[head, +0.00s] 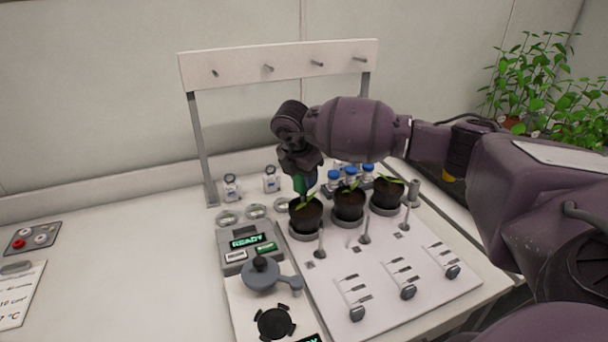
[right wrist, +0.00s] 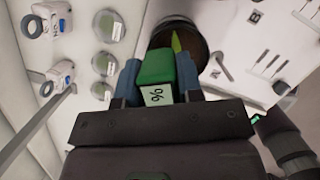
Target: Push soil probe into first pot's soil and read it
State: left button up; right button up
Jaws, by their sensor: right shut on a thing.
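My right gripper (head: 303,180) points down above the leftmost of three potted seedlings on the white board. In the right wrist view its blue fingers (right wrist: 155,85) are shut on the green soil probe (right wrist: 156,68), which has a white "%" face. The first pot (head: 305,230) is dark with soil and a green leaf, and also shows in the right wrist view (right wrist: 205,42). The probe's lower end is hidden, so I cannot tell whether it is in the soil. My left gripper is not in view.
Two more potted seedlings (head: 349,204) stand to the right, with blue-capped bottles (head: 352,172) behind. A grey device reading "READY" (head: 247,245) stands to the left. Small posts and sliders are in front on the white board (head: 335,265). The left counter (head: 120,260) is mostly clear.

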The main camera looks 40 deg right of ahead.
dwell(0.4)
jog(key=o, duration=1)
jog(key=shift+o, duration=0.2)
jog(key=v, duration=1)
jog(key=shift+a+r, duration=0.2)
jog(key=shift+r, duration=0.15)
jog(key=shift+s, duration=0.1)
